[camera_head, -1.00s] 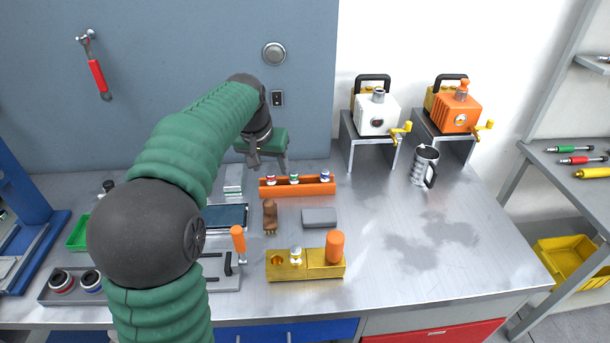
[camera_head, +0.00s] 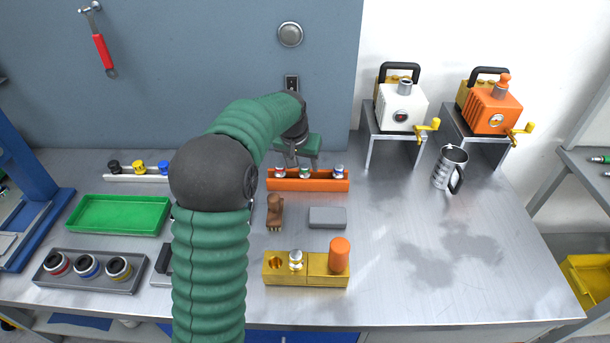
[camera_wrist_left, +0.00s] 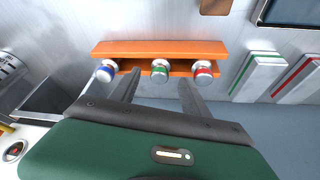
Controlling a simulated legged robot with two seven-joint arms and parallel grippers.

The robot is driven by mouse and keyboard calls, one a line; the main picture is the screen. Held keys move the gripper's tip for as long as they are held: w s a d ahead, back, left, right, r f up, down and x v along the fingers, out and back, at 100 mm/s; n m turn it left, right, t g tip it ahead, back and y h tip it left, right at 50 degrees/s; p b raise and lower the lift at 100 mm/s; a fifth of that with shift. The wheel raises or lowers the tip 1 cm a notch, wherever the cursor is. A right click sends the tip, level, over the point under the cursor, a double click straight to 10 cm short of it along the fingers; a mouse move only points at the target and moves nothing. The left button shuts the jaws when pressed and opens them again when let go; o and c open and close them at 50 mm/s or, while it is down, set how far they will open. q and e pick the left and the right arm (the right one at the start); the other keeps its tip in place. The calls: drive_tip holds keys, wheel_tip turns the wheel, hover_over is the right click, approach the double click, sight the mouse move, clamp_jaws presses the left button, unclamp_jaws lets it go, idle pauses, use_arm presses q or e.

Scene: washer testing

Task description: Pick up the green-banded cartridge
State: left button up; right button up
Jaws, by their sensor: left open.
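The green-banded cartridge (camera_head: 305,171) stands in the middle of an orange rack (camera_head: 308,185). In the left wrist view the green-banded cartridge (camera_wrist_left: 160,71) shows between a blue-banded cartridge (camera_wrist_left: 105,70) and a red-banded cartridge (camera_wrist_left: 203,69). My left gripper (camera_head: 292,161) is open, just behind the rack. In the left wrist view my left gripper (camera_wrist_left: 158,84) has its two fingers spread either side of the green-banded cartridge, with nothing held. Whether the fingers touch any cartridge cannot be told. My right gripper is not in view.
A yellow block (camera_head: 310,282), a grey box (camera_head: 328,217) and a brown brush-like item (camera_head: 274,212) lie in front of the rack. A metal mug (camera_head: 447,168) stands to the right, by two machines on stands.

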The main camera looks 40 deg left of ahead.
sight(304, 166)
use_arm(q)
drive_tip(key=x, duration=0.4)
drive_tip(key=shift+w+r, duration=0.1)
drive_tip(key=shift+w, duration=0.1)
drive_tip(key=shift+s+r, duration=0.1)
drive_tip(key=shift+c, duration=0.8)
clamp_jaws()
